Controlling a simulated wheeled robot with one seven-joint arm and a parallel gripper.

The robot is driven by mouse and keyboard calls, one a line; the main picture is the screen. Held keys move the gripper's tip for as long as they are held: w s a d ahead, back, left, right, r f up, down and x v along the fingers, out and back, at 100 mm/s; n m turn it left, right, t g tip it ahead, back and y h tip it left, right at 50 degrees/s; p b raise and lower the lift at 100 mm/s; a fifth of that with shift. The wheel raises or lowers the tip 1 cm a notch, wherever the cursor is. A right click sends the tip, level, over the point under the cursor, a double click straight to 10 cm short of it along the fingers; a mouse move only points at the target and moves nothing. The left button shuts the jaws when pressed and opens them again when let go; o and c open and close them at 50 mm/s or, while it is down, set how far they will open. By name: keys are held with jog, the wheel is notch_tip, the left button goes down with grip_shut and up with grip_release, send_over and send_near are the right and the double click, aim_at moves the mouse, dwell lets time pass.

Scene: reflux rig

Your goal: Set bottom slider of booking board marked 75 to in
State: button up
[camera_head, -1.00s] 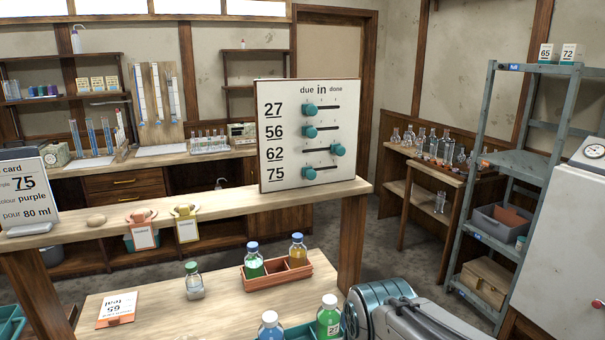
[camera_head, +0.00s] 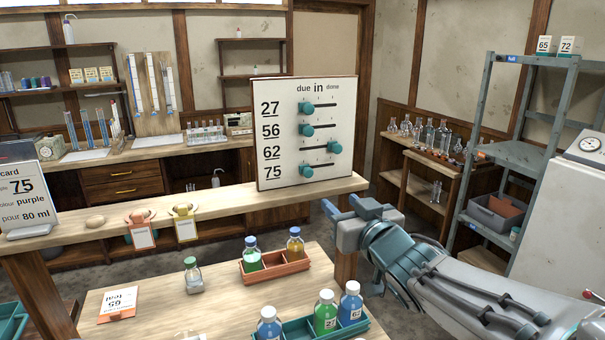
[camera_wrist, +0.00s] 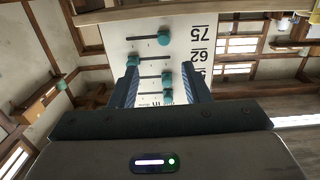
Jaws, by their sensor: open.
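The booking board (camera_head: 275,90) stands upright on the wooden shelf, with columns due, in and done and rows 27, 56, 62 and 75. The bottom slider's teal knob (camera_head: 307,171) sits at the left, due end of its slot. The knobs for 27 (camera_head: 306,108) and 56 (camera_head: 306,130) are also left; the knob for 62 (camera_head: 334,147) is at the right. My gripper (camera_head: 343,205) is open and empty, low and right of the board. In the wrist view the board appears upside down, with the bottom knob (camera_wrist: 163,38) beyond my open fingers (camera_wrist: 159,82).
The wooden shelf (camera_head: 220,203) runs below the board, with two funnels in tagged holders to the left. Bottles in an orange rack (camera_head: 275,275) and a teal rack (camera_head: 350,330) stand on the lower table. A grey shelving unit (camera_head: 515,155) is at right.

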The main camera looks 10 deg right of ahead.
aim_at(310, 173)
jog(key=w+a, duration=0.1)
jog(key=w, duration=0.3)
jog(key=w+a+p, duration=0.1)
jog(key=w, duration=0.4)
jog(key=w+a+p, duration=0.1)
jog(key=w, duration=0.3)
jog(key=shift+w+r, duration=0.25)
jog(key=shift+r, duration=0.05)
grip_shut()
